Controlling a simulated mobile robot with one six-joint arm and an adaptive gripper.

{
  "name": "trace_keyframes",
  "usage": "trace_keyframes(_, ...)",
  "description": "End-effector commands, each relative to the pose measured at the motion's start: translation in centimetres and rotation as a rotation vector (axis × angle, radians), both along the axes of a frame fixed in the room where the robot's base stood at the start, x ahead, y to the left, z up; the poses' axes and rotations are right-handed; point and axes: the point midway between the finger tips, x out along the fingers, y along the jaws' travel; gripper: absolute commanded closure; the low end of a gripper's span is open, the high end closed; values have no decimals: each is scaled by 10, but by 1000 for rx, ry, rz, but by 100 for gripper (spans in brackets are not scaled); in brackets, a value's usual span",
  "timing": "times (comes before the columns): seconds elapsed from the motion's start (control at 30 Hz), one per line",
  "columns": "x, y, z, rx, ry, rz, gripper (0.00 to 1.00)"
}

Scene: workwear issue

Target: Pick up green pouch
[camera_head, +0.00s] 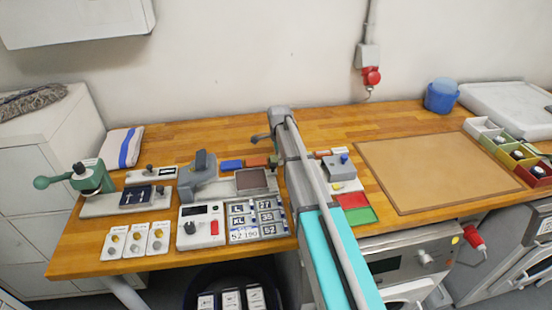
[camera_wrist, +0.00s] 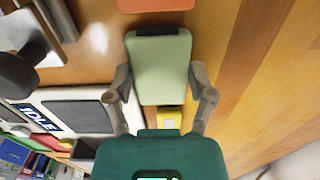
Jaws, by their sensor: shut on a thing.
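The green pouch (camera_wrist: 162,65) is a pale green padded block in the middle of the wrist view. My gripper (camera_wrist: 161,80) has one finger on each long side of it and is shut on it. I cannot tell whether the pouch still touches the wooden table. In the head view my arm hides the pouch and the fingertips.
An orange pouch (camera_head: 257,161) and a blue pouch (camera_head: 231,164) lie on the wooden table (camera_head: 222,137). A grey press (camera_head: 200,178) stands left. A brown mat (camera_head: 435,170) lies right, bare.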

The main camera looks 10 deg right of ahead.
Motion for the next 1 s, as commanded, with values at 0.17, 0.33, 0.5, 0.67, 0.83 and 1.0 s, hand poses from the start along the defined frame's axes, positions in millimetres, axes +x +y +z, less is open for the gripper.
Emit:
trace_keyframes(0.17, 0, 0, 10, 0, 0, 0, 76)
trace_keyframes(0.33, 0, 0, 23, 0, 0, 0, 76)
trace_keyframes(0.5, -7, -3, 41, 0, 0, -1, 76)
trace_keyframes(0.67, -21, -9, 60, 0, 0, 0, 76)
trace_keyframes(0.83, -36, -17, 80, 0, 0, -1, 76)
trace_keyframes(1.0, -56, -26, 98, 0, 0, -1, 76)
